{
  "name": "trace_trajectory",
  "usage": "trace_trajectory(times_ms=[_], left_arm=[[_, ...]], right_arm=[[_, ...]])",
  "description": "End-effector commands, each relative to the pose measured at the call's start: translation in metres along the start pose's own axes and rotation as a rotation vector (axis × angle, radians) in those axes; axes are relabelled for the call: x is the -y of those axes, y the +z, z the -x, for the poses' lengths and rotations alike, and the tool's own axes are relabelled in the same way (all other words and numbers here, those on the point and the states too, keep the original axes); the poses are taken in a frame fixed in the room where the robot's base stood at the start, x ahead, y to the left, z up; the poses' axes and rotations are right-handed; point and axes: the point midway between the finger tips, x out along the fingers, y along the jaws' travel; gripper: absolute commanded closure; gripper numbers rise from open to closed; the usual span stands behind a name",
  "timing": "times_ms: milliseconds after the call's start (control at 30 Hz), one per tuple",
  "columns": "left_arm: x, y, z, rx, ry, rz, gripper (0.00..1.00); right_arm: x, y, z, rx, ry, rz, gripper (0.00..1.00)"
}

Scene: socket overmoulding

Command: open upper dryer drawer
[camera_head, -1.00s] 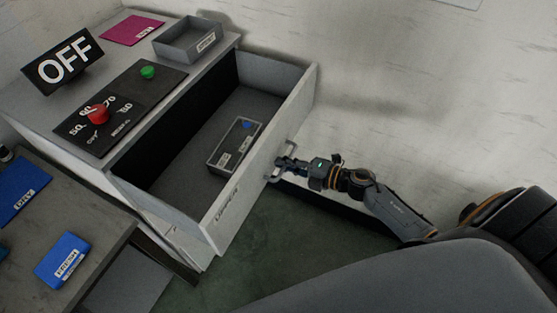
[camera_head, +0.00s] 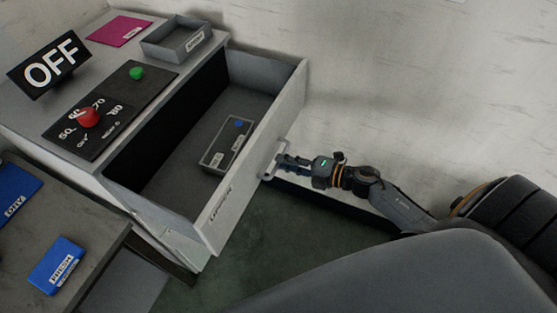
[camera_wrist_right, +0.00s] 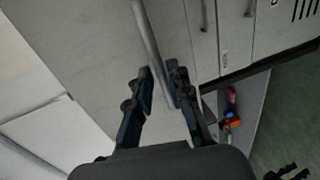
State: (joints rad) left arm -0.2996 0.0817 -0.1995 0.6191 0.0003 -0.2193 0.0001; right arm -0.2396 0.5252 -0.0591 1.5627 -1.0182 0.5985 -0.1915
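The upper dryer drawer (camera_head: 262,78) stands pulled well out of the grey dryer cabinet (camera_head: 218,42). Its bar handle (camera_head: 272,160) is on the front panel and also shows in the right wrist view (camera_wrist_right: 148,35). My right gripper (camera_head: 284,161) is at the handle. In the right wrist view, its two fingers (camera_wrist_right: 164,88) stand apart with the bar between their tips, and a gap shows beside the bar. A dark, finger-like shape at that view's lower right edge may be my left gripper (camera_wrist_right: 288,173); it is cut off.
A small grey labelled tray (camera_head: 213,160) with a blue piece lies in the drawer. On top are a control panel with a red knob (camera_head: 89,117) and green button (camera_head: 137,73), an OFF sign (camera_head: 50,64) and a grey bin (camera_head: 172,50). A side table holds a blue box (camera_head: 57,264).

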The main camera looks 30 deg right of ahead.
Motion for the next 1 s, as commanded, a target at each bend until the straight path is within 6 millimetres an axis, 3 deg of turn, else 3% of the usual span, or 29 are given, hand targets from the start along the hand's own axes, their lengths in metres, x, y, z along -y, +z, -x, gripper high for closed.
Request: trace_trajectory(times_ms=[200, 400, 600, 1000], left_arm=[[-0.001, 0.000, 0.000, 0.000, 0.001, 0.000, 0.60], [-0.002, 0.000, 0.000, 0.000, 0.002, 0.000, 0.60], [-0.002, 0.000, 0.000, 0.000, 0.002, 0.000, 0.60], [-0.002, 0.000, 0.000, 0.000, 0.002, 0.000, 0.60]], right_arm=[[0.001, -0.001, 0.050, -0.001, -0.005, 0.001, 0.81], [0.001, 0.000, 0.081, 0.000, -0.003, 0.000, 0.81], [0.000, 0.000, 0.092, 0.000, 0.000, 0.001, 0.81], [0.000, 0.001, 0.092, 0.000, 0.000, 0.001, 0.81]])
